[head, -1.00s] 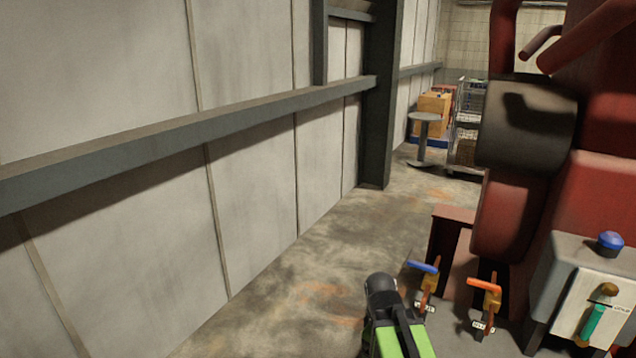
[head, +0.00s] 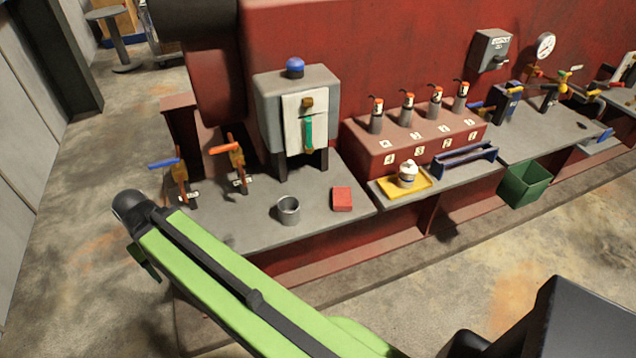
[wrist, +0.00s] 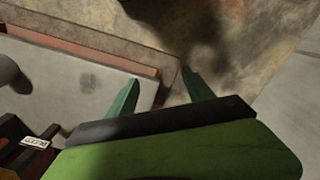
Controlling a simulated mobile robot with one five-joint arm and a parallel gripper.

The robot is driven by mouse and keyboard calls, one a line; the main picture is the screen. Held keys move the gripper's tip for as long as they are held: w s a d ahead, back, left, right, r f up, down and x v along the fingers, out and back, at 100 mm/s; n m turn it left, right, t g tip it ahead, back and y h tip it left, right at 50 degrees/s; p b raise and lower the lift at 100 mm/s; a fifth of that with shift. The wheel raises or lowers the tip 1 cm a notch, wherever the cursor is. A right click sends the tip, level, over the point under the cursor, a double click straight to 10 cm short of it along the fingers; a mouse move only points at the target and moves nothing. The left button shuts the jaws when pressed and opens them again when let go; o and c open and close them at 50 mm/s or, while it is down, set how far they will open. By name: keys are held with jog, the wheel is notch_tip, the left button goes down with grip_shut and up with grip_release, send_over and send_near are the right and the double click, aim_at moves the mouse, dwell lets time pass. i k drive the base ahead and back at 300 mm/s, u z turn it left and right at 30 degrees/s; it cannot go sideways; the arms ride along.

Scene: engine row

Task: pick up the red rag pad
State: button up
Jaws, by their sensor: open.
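The red rag pad (head: 342,199) lies flat on the grey bench top (head: 260,228) in the head view, to the right of a grey metal cup (head: 288,210). In the wrist view my gripper (wrist: 160,88) shows two green fingers set apart with nothing between them. It is above the floor near the bench's corner. My green arm crosses the lower left of the head view, left of and apart from the pad. The pad does not show in the wrist view.
Behind the cup and pad stands a grey box with a blue knob (head: 295,68). Two valves with blue (head: 165,163) and orange (head: 222,149) handles rise at the left. A yellow tray (head: 405,188) holds a white bottle (head: 407,174). A green bin (head: 525,184) is further right.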

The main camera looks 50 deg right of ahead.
aim_at(341, 196)
jog(key=z, duration=0.15)
jog(key=k, duration=0.5)
jog(key=u, duration=0.1)
jog(key=i, duration=1)
jog(key=u, duration=0.1)
